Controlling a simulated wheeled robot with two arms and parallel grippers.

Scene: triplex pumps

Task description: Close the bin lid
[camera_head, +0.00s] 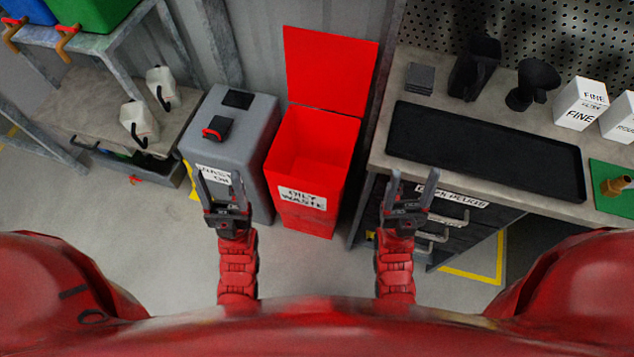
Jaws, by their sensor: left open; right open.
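A red bin (302,205) labelled "OILY WASTE" stands on the floor in the middle of the view. Its red lid (329,72) is raised upright at the back, so the bin is open. The inside looks empty as far as I can see. My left gripper (220,182) is open and empty, to the left of the bin in front of the grey tank. My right gripper (411,186) is open and empty, to the right of the bin in front of the workbench. Neither gripper touches the bin or the lid.
A grey waste oil tank (258,128) stands close at the bin's left. A workbench (400,85) with a black tray (483,148), white boxes (581,104) and drawers is close at its right. White jugs (138,122) stand on a shelf at left. Floor in front is clear.

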